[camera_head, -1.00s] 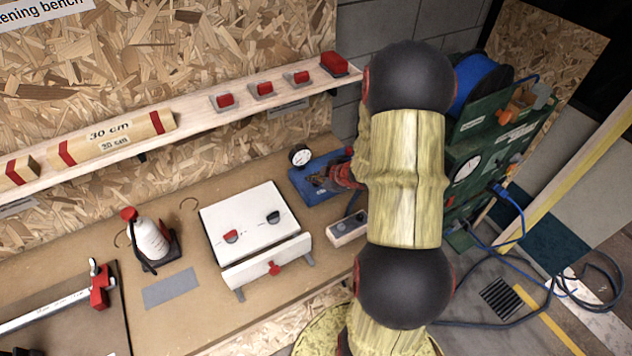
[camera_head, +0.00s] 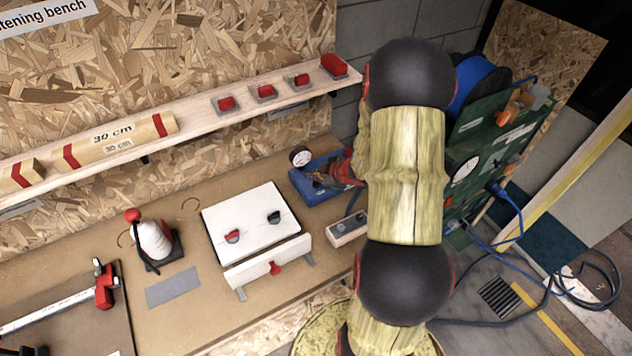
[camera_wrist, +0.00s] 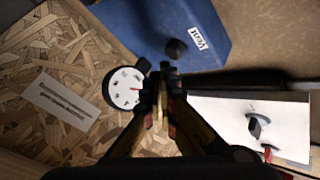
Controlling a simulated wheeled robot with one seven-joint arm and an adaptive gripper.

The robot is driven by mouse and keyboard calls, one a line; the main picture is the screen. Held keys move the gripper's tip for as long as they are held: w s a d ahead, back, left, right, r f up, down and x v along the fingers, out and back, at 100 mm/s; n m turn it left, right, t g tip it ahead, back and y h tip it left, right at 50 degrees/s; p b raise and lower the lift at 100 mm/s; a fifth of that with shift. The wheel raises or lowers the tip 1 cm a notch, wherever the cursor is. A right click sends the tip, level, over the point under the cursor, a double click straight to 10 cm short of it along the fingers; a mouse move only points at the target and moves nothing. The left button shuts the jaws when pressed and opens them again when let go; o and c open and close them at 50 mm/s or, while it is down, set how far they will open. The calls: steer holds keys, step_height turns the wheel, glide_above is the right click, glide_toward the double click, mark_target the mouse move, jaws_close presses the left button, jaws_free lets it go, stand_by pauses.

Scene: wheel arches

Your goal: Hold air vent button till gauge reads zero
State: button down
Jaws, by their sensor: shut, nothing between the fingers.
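The blue vent unit (camera_head: 305,186) sits on the bench at the right end. In the wrist view the blue unit (camera_wrist: 140,22) carries a dark round button (camera_wrist: 176,48) beside a white label reading "Vent". A round white gauge (camera_head: 300,157) stands at its back left; in the wrist view the gauge face (camera_wrist: 126,88) is seen, but its reading is too small to tell. My gripper (camera_wrist: 163,72) is shut and empty, with its tips pointing at the button and very near it. I cannot tell whether they touch. In the head view my gripper (camera_head: 326,181) is over the blue unit, partly hidden by my arm.
A white box with red and black knobs (camera_head: 252,222) stands left of the unit, and a small box with dark buttons (camera_head: 347,230) in front. A shelf (camera_head: 200,118) runs above the bench. A green cabinet (camera_head: 490,150) with a blue hose stands to the right.

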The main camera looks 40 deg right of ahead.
mark_target(315, 184)
step_height(315, 184, up, 5)
steer(key=p, duration=0.5)
steer(key=shift+r, duration=0.1)
stand_by(0.4)
